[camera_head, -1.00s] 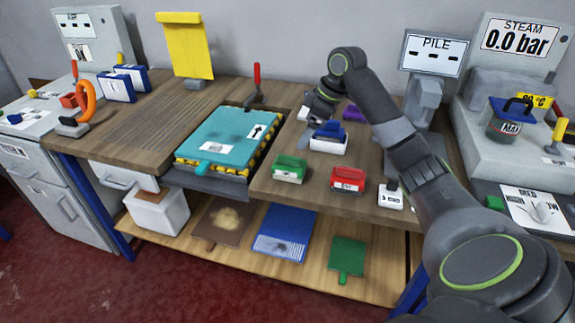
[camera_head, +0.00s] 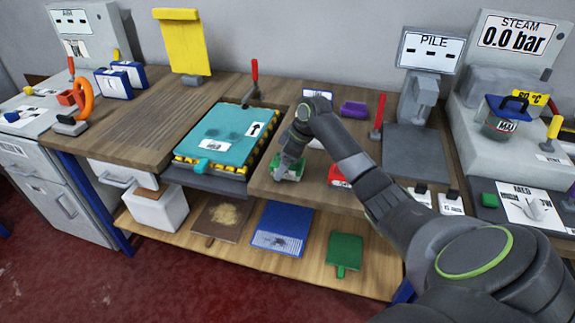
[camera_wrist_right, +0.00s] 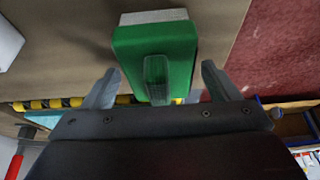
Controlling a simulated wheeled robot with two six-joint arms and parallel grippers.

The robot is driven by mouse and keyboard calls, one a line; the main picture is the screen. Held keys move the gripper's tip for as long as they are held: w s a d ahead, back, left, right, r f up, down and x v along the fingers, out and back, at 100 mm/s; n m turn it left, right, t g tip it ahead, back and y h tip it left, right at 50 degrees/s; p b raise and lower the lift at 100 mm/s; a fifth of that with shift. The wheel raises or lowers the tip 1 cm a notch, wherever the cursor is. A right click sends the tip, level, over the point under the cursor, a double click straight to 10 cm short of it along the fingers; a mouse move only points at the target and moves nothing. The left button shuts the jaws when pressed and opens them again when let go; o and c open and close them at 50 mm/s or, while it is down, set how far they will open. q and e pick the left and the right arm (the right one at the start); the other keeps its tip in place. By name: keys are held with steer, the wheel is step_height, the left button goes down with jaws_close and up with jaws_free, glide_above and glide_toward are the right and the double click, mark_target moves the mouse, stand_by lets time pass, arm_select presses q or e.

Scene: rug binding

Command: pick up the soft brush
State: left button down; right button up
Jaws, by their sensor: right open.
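A green block-shaped brush (camera_head: 299,171) with a pale base stands near the front edge of the wooden bench. My right gripper (camera_head: 287,169) is over it in the head view and partly hides it. In the right wrist view the green brush (camera_wrist_right: 182,42) has its raised handle between the two spread fingers of my open right gripper (camera_wrist_right: 160,77). I see gaps between handle and fingers. A red brush (camera_head: 338,176) stands to its right, partly hidden by my arm. Which brush is the soft one cannot be read. My left gripper is out of view.
A teal board (camera_head: 217,138) on a yellow-and-black edged bed lies left of the brush. A red-handled clamp (camera_head: 254,72) stands behind it. A purple block (camera_head: 353,109) and another red-handled tool (camera_head: 379,112) are farther back. A shelf below holds a blue panel (camera_head: 283,222).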

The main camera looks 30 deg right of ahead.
steer(key=c, duration=1.2)
steer(key=shift+r, duration=0.1)
step_height(320, 180, up, 10)
steer(key=shift+f+b, duration=0.1)
steer(key=shift+b, duration=0.4)
steer(key=o, duration=0.4)
steer(key=shift+c, duration=0.8)
